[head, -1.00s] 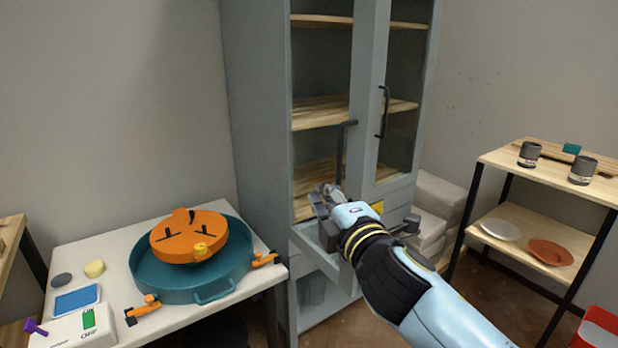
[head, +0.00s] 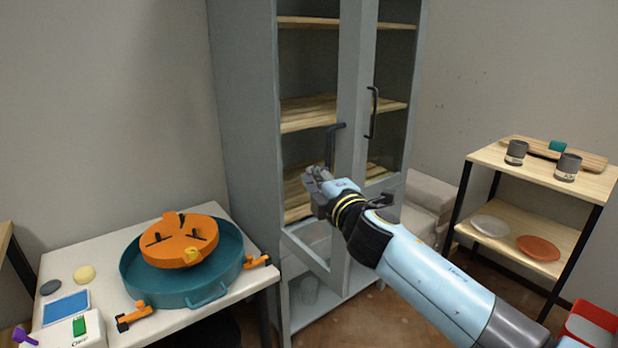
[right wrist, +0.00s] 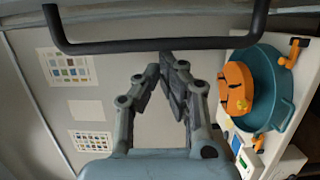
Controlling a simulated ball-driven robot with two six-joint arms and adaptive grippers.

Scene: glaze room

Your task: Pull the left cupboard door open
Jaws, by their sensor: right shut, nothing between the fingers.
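The grey cupboard (head: 242,150) stands at the middle of the head view. Its left door (head: 349,100) has a glass pane and a dark bar handle (head: 333,143). The door's lower rail (head: 308,250) slants out from the cupboard, so the door looks partly open. My right gripper (head: 314,182) is shut and empty, just below the handle in the head view. In the right wrist view, the handle (right wrist: 160,46) crosses above the fingertips (right wrist: 169,60). The fingers are not closed on it, and I cannot tell whether they touch it. My left gripper is out of view.
The right door has its own handle (head: 372,112). A white table (head: 240,300) at left holds a teal basin (head: 135,275) with an orange round thing (head: 175,250). A shelf rack (head: 540,175) with dark cups and plates stands right. Some floor shows before the cupboard.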

